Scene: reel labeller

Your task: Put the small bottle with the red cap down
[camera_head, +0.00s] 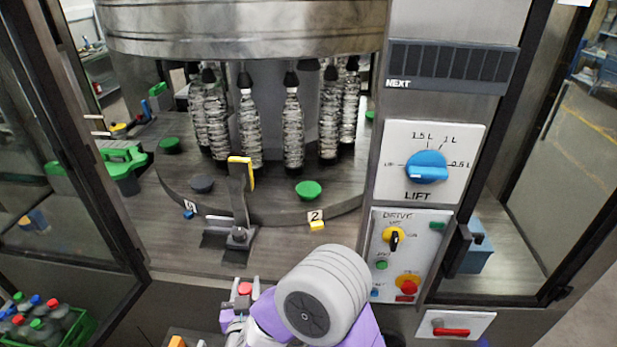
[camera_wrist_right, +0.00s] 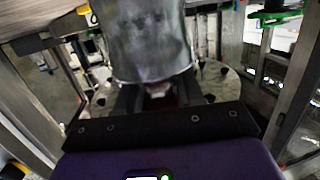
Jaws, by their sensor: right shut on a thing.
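The small bottle's red cap (camera_head: 245,288) shows at the bottom middle of the head view, between the fingers of my right gripper (camera_head: 241,302). Most of the bottle is hidden there by the gripper and my arm. In the right wrist view the clear bottle body (camera_wrist_right: 152,42) fills the top middle, in front of the jaws. My right gripper is shut on the bottle, in front of the machine's deck. I cannot tell what, if anything, is under the bottle. My left gripper is not in view.
The machine's round table (camera_head: 260,205) carries several clear bottles under a metal drum (camera_head: 240,35). A yellow-tipped lever (camera_head: 240,190) stands at its front. Control panels (camera_head: 425,165) are at the right. A green crate (camera_head: 82,330) of capped bottles is at lower left.

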